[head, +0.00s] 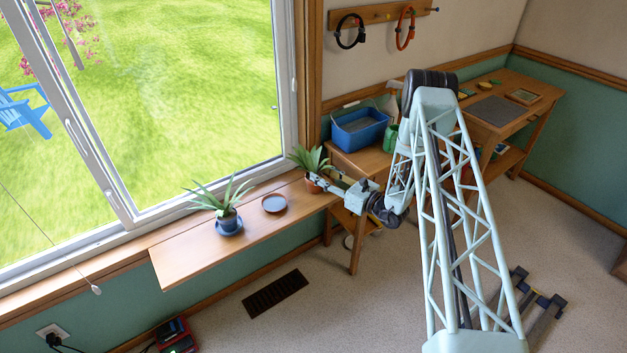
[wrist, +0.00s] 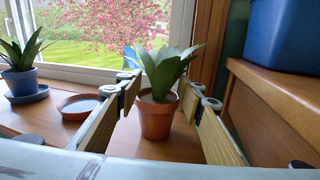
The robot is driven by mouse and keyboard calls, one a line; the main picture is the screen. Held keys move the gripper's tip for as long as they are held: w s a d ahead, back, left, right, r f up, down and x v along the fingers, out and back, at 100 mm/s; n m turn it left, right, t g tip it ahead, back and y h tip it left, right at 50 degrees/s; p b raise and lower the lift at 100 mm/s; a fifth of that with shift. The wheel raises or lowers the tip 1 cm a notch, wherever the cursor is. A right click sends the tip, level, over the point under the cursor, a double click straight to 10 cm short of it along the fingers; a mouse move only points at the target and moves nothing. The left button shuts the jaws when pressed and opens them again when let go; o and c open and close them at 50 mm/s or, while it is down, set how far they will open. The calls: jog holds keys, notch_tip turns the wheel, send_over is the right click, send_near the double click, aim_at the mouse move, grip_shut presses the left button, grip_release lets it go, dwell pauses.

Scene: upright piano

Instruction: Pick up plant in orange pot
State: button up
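The plant in the orange pot (wrist: 157,118) stands upright on the wooden sill shelf, with broad green leaves. In the head view the orange pot (head: 313,184) is at the right end of the shelf, partly hidden by my gripper (head: 328,181). In the wrist view my gripper (wrist: 163,108) is open, with one finger on the left and one on the right of the pot. Gaps show between the fingers and the pot, and nothing is held.
A wooden table (head: 365,160) with a blue bin (head: 360,129) is close on the right. The window (wrist: 100,35) is behind.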

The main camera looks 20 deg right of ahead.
aim_at(313, 162)
jog(key=shift+b+x, duration=0.8)
jog(key=shift+x, duration=1.8)
jog(key=shift+f, duration=0.15)
jog(key=shift+c, duration=0.7)
jog(key=c, duration=1)
jog(key=shift+o, duration=0.2)
jog(key=shift+r+p, duration=0.35)
jog(key=shift+r, duration=0.55)
notch_tip(313, 162, up, 2)
jog(key=shift+r+p, duration=0.1)
jog(key=shift+p, duration=0.25)
jog(key=s+a+r+p, duration=0.1)
jog(key=s+a+p, duration=0.1)
jog(key=s, duration=1.4)
jog(key=shift+p, duration=0.35)
